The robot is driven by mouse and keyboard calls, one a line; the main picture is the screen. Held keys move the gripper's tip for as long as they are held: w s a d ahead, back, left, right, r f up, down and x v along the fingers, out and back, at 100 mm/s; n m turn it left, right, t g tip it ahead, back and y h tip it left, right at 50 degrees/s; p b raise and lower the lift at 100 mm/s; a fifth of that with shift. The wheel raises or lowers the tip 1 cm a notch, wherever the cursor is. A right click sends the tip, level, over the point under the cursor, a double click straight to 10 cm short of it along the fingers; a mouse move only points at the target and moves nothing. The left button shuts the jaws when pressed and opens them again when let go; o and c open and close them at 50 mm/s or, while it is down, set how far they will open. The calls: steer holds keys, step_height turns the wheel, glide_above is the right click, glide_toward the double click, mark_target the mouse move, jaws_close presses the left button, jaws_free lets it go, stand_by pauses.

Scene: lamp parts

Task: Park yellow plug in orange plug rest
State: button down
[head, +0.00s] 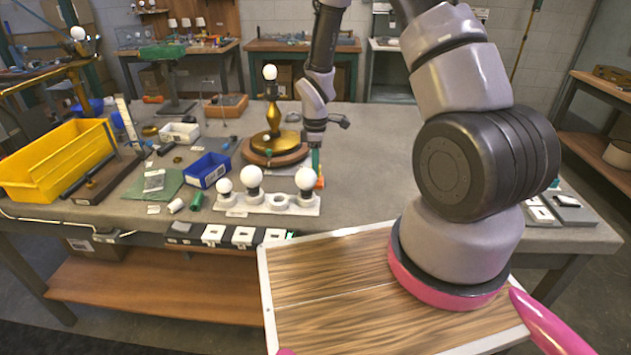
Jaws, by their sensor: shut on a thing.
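My gripper (316,150) points down over the table, just right of the brass lamp. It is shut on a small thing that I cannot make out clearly. A narrow green piece shows below the wrist, and I cannot tell if it is a finger or the held thing. A small orange piece (320,183), possibly the orange plug rest, shows directly below the gripper, behind the right end of the white bulb tray. I cannot tell whether they touch. No yellow plug can be made out at this size.
The brass lamp (273,143) with a bulb stands on a round wooden base close left of my gripper. The white bulb tray (275,206) holds bulbs in front. A blue bin (207,170) and a large yellow bin (60,160) stand left. The tabletop right of the gripper is clear.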

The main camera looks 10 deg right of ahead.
steer(key=shift+f, duration=0.95)
stand_by(5.3)
steer(key=c, duration=0.6)
jaws_free()
